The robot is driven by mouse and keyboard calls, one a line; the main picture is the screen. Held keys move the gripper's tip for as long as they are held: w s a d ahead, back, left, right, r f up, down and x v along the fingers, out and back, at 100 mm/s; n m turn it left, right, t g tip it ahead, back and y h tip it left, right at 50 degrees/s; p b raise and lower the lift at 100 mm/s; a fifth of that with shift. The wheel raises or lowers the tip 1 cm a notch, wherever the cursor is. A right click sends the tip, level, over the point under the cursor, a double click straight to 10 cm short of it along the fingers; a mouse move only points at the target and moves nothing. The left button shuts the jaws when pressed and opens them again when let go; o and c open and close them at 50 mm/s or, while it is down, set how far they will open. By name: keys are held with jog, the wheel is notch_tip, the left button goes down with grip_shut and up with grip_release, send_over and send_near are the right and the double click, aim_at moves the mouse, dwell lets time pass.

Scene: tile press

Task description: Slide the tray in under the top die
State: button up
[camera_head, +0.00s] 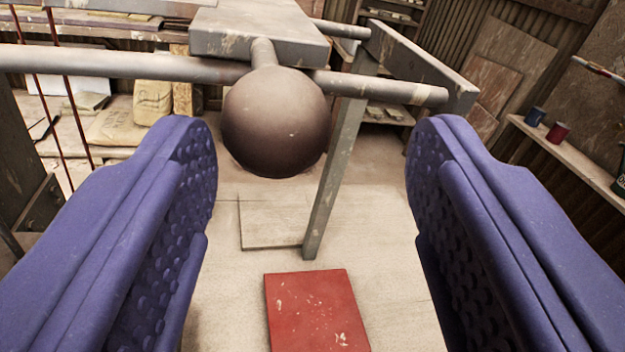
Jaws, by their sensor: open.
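My gripper (314,150) is open, with its two purple padded fingers wide apart at left and right. Nothing is between the pads except the view beyond. A dark brown ball knob (276,122) shows in the gap, left of its middle, and looks clear of both fingers. I cannot make out the top die for certain.
Grey round bars (110,64) run left and right behind the knob. A grey post (338,170) stands right of it. A red plate (316,312) lies low in front on the pale floor. A shelf (570,150) with small spools is at right; sacks (118,125) lie behind left.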

jog(key=shift+s+d, duration=0.2)
jog(key=shift+s, duration=1.1)
jog(key=shift+s+d, duration=0.15)
jog(key=shift+s, duration=1.1)
